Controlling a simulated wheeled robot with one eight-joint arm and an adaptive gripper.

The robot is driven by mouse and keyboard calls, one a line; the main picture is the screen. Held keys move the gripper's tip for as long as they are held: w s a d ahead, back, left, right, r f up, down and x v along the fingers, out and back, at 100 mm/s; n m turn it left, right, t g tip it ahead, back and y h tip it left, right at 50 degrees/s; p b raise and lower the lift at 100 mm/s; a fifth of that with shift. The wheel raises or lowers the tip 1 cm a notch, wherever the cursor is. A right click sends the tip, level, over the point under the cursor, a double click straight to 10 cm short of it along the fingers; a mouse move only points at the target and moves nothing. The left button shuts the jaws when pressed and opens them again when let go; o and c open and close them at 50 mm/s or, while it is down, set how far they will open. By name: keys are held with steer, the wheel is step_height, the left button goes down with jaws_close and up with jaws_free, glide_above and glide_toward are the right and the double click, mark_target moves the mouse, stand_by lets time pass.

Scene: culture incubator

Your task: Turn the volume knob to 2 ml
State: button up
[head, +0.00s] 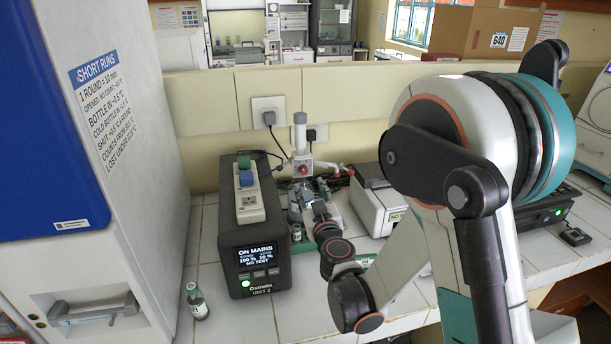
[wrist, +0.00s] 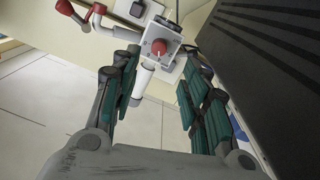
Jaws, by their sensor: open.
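The volume knob (wrist: 158,47) is red with a pale mark, on the front of a white block on the dispenser. It also shows in the head view as a red knob (head: 303,170) below the dispenser's grey-topped column (head: 300,135). In the wrist view my gripper (wrist: 160,72) is open, with its green-padded fingers apart and the knob beyond and between their tips. I see no contact with the knob. In the head view my gripper (head: 314,198) is below the knob, partly merged with the dispenser's base. The scale reading is too small to tell.
A dark power unit (head: 255,235) with a lit screen stands close left of the dispenser; its dark side (wrist: 275,80) fills the right of the wrist view. A small vial (head: 198,305) stands at front left. A white-and-grey box (head: 378,205) is at right. A red-tipped lever (wrist: 66,8) sticks out beside the knob.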

mark_target(304, 172)
steer(key=b+x, duration=0.1)
steer(key=x, duration=0.8)
steer(key=shift+w, duration=0.2)
jaws_close()
